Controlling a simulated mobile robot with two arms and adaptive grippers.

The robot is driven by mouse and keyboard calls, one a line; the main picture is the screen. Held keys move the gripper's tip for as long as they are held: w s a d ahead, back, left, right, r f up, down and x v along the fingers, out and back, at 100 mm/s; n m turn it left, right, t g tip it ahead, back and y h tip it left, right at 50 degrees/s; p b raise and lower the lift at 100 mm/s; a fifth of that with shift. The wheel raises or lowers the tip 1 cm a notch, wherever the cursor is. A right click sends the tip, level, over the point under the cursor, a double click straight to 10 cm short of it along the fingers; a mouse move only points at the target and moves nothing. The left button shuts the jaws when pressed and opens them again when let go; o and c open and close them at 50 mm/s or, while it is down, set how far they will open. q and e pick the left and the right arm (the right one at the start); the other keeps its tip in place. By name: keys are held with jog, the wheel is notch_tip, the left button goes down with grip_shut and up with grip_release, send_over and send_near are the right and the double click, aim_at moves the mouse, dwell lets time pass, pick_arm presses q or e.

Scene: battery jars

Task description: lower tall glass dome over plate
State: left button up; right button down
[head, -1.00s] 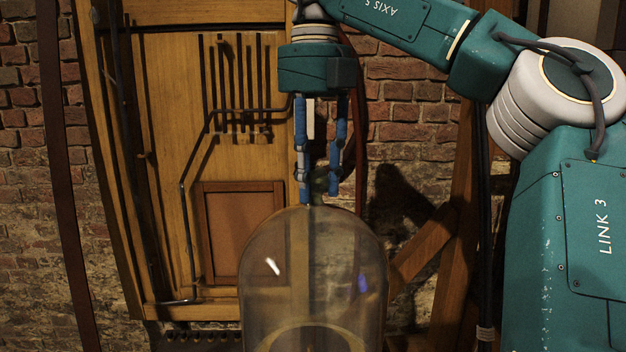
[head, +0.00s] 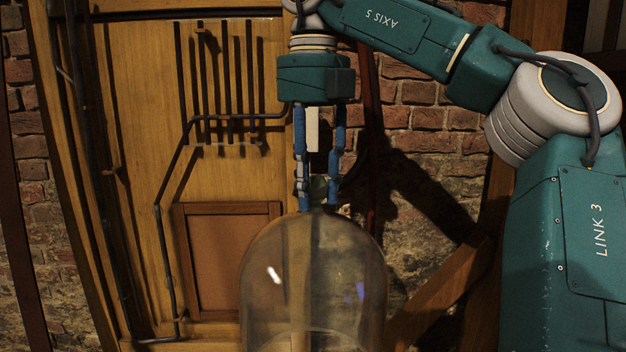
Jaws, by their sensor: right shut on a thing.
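The tall glass dome (head: 312,280) hangs upright in the lower middle of the head view. It is clear, with a rounded top and a knob (head: 318,187) on top. My right gripper (head: 318,200) points straight down, its blue fingers shut on the knob. The dome's lower part is cut off by the bottom edge of the picture. The plate is not in view. My left gripper is not in view.
Behind the dome stands a wooden panel (head: 235,170) with dark metal pipes (head: 228,80). A brick wall (head: 425,120) lies behind it. A slanted wooden beam (head: 440,290) is at the lower right. My right arm fills the right side.

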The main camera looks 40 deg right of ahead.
aim_at(313, 214)
jog(key=shift+w+d+f, duration=0.15)
jog(key=shift+f, duration=2.2)
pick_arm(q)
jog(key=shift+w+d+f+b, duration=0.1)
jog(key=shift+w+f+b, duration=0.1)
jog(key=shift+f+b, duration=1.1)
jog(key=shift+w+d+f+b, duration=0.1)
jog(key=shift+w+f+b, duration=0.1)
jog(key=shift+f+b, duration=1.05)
pick_arm(e)
jog(key=shift+f, duration=3.35)
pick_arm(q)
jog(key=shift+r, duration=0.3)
pick_arm(e)
jog(key=shift+s, duration=0.2)
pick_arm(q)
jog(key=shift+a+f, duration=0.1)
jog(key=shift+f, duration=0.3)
pick_arm(e)
jog(key=shift+f, duration=0.55)
